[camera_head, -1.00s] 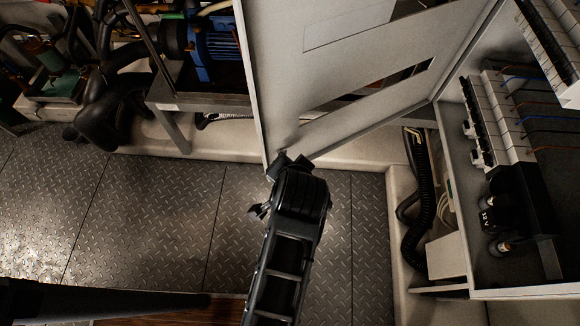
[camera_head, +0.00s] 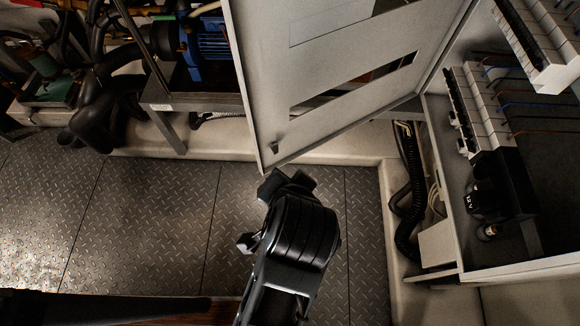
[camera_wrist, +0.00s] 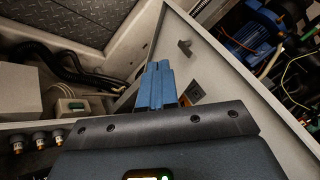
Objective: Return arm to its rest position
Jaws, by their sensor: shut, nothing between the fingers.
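My gripper (camera_wrist: 160,70) shows in the wrist view as two blue-grey fingers pressed together, with nothing between them. Its fingers stand in front of the pale cabinet door (camera_wrist: 215,80); whether they touch it is not clear. In the head view my dark arm rises from the bottom centre, its far end just below the lower corner of the open door (camera_head: 330,60). The fingers cannot be made out clearly there. A small dark latch (camera_wrist: 185,46) sits on the door in the wrist view.
The open electrical cabinet (camera_head: 452,215) with breakers (camera_head: 480,110) stands at right. Black corrugated hoses (camera_head: 408,200) run beside it. A blue motor (camera_head: 212,50) and pipes are at upper left. The diamond-plate floor (camera_head: 150,215) is clear left of my arm.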

